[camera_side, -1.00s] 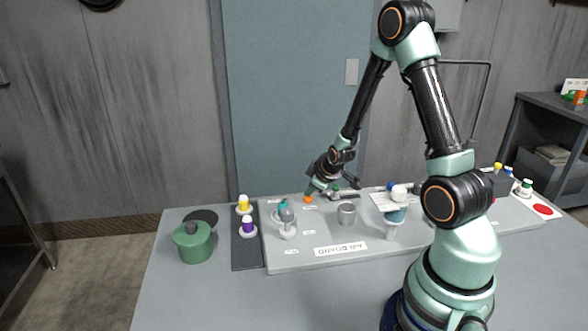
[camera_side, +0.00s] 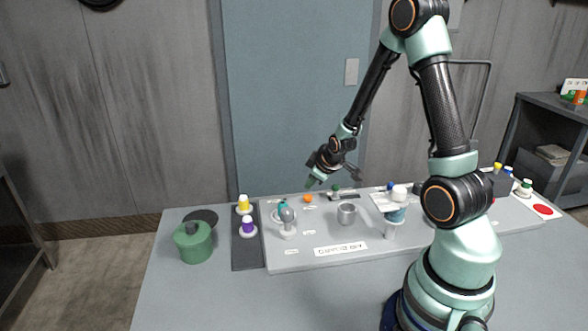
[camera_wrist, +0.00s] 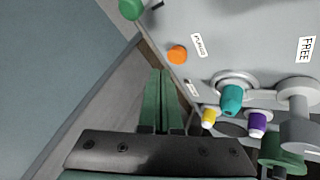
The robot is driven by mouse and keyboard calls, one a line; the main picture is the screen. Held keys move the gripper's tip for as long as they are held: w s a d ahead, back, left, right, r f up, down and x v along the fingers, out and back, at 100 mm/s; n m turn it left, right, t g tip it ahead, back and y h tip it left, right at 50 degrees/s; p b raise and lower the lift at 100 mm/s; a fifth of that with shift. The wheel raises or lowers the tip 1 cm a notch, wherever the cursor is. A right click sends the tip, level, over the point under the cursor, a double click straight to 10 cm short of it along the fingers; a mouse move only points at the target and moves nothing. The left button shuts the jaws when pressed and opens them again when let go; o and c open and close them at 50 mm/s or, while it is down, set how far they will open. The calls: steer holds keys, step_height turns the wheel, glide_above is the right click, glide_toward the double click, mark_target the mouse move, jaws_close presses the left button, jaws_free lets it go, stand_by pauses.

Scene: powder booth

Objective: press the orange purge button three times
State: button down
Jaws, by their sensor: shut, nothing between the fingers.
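The orange purge button (camera_side: 308,198) sits near the back edge of the grey panel (camera_side: 300,255). In the wrist view the orange button (camera_wrist: 177,54) is round, with a small white label next to it. My gripper (camera_side: 311,183) is above the button in the side view, with a clear gap between them. In the wrist view the green fingers of my gripper (camera_wrist: 161,75) are together and empty, their tips a little left of and below the button in the picture. Nothing hides the button.
A teal knob (camera_wrist: 232,97) and a grey lever (camera_wrist: 298,110) are close to the button. A green knob (camera_wrist: 131,9) is on its other side. Yellow (camera_side: 243,203) and purple (camera_side: 248,226) capped bottles and a green pot (camera_side: 193,242) stand at the left.

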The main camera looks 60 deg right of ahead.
mark_target(310, 197)
steer(key=shift+r, duration=2.1)
steer(key=shift+a, duration=0.1)
steer(key=s+a+r+m+y, duration=0.1)
steer(key=s+a+r+y, duration=0.1)
steer(key=a+r, duration=0.95)
steer(key=s+a+r+m+y, duration=0.1)
steer(key=s+a+r, duration=0.2)
steer(key=s+a, duration=0.5)
steer(key=shift+s+a+r+g+y, duration=0.2)
steer(key=shift+s+a+g+y, duration=0.15)
steer(key=shift+a, duration=0.7)
